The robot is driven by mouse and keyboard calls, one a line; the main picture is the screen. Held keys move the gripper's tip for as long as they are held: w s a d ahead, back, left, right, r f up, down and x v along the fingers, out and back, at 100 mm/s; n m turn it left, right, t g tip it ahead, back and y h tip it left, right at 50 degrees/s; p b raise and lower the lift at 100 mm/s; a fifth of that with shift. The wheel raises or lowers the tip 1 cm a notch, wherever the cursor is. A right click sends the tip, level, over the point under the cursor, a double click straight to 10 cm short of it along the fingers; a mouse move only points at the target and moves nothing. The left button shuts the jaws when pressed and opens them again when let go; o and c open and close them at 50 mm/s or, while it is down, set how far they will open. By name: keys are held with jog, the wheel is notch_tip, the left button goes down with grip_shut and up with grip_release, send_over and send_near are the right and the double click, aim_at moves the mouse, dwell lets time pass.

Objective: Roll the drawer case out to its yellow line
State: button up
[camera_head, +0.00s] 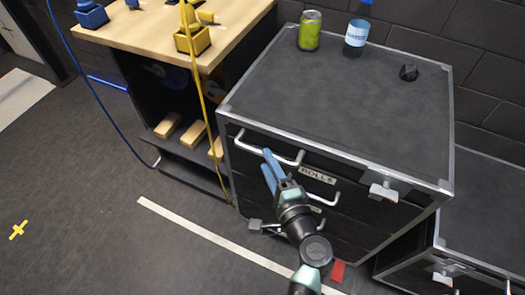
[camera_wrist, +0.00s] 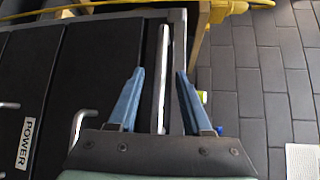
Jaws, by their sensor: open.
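The drawer case (camera_head: 350,95) is black with silver edges and stands against the brick wall. My gripper (camera_head: 268,158), with blue fingers, is open at that top handle. In the wrist view, my gripper (camera_wrist: 160,72) has a silver bar (camera_wrist: 163,60) running between its fingers, with no closing on it visible. A POWER label (camera_wrist: 29,143) shows there on a drawer front. I see no yellow line on the floor.
A wooden bench (camera_head: 130,30) with a yellow cable (camera_head: 195,75) is at left. A white floor line (camera_head: 205,235) and yellow cross (camera_head: 18,230) lie on open floor.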

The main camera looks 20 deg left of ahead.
jog(key=shift+x, duration=2.2)
jog(key=shift+c, duration=0.2)
grip_shut()
